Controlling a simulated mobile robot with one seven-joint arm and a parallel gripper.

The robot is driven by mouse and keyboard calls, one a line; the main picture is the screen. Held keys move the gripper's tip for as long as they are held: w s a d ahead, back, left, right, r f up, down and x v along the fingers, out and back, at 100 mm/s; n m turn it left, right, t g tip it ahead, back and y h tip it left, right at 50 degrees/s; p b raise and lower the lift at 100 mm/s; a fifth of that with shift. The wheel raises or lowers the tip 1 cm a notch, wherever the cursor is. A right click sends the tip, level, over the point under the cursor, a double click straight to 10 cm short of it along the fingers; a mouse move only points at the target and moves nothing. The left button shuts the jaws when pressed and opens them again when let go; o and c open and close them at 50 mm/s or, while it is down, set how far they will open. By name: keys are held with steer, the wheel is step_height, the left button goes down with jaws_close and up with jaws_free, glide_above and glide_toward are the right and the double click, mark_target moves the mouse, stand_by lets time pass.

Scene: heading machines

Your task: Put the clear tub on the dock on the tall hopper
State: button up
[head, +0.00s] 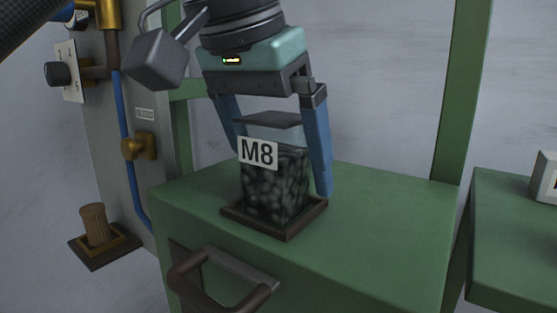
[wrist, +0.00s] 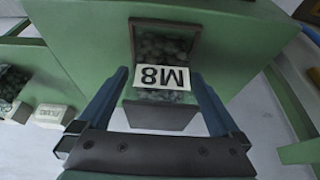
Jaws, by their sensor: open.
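The clear tub (head: 275,180), labelled M8 and filled with dark round pieces, stands upright in the dark square dock (head: 288,233) on top of the green cabinet (head: 390,222), which looks like the tall hopper. In the wrist view the tub (wrist: 165,48) shows its label upside down. My gripper (head: 278,165) is open, with one blue finger on each side of the tub. The right finger reaches down near the tub's right side. The left finger is partly hidden behind the tub. In the wrist view the fingers (wrist: 159,75) stand apart, with visible gaps to the tub.
A green post (head: 462,90) rises behind the cabinet. A second green surface (head: 510,240) holds a pale block (head: 545,177) at right. A wall panel with valves, a blue hose (head: 130,150) and a brown cylinder (head: 95,224) on a ledge are at left. A handle (head: 215,285) juts from the cabinet front.

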mark_target(269, 120)
steer(key=p+v, duration=0.3)
steer(key=v, duration=0.2)
steer(key=shift+r+p, duration=0.15)
steer(key=shift+p, duration=0.2)
steer(key=shift+v, duration=1.05)
